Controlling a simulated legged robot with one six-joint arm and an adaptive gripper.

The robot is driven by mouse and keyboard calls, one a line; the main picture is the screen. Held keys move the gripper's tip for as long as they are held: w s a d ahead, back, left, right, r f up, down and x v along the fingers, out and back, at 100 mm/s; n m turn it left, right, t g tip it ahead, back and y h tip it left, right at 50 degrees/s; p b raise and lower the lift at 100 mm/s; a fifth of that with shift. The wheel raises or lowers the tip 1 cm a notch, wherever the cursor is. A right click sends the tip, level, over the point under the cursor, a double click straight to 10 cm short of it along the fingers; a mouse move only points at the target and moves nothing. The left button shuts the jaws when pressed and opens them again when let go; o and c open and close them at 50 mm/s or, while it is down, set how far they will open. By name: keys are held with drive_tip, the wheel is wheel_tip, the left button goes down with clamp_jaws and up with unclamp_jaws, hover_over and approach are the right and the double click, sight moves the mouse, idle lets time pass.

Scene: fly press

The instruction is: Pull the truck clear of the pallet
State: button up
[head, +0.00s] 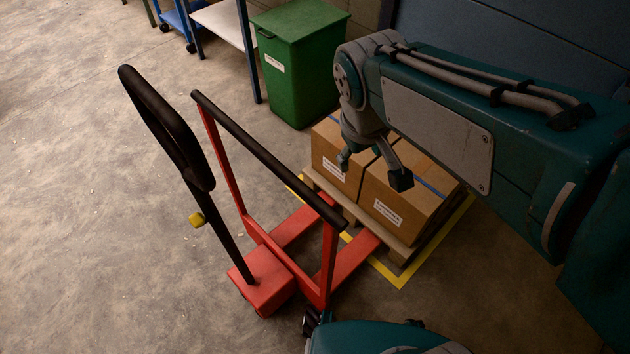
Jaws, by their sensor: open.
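The red pallet truck (262,291) stands on the floor left of the pallet, with a black loop handle (150,115) upright on its left side and a red frame with a black top bar (262,150). Its red forks (345,270) reach toward the wooden pallet (398,247); how far they run under it is hidden. The pallet carries cardboard boxes (345,155) with white labels and blue tape. My gripper (373,171) is open and empty. In the picture it overlaps the boxes, right of the black bar and apart from the handle.
Yellow floor tape (399,281) outlines the pallet's place. A green bin (297,75) stands behind the truck, beside a shelf or table with blue legs (250,60). A dark wall runs along the back right. The concrete floor (80,230) at left is clear.

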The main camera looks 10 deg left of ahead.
drive_tip(key=a+f+n, duration=0.1)
drive_tip(key=a, duration=0.2)
drive_tip(key=a+f+n, duration=0.1)
drive_tip(key=a, duration=0.2)
drive_tip(key=w+a+f+n+h, duration=0.1)
drive_tip(key=a, duration=0.2)
drive_tip(key=shift+a+f+g, duration=0.1)
drive_tip(key=shift+a+g, duration=0.1)
drive_tip(key=shift+g, duration=0.1)
wheel_tip(320, 180, down, 11)
drive_tip(key=w+d, duration=0.1)
drive_tip(key=shift+w+d+r, duration=0.2)
drive_tip(key=shift+w+d, duration=0.05)
drive_tip(key=shift+w, duration=0.1)
clamp_jaws()
drive_tip(key=shift+d, duration=0.1)
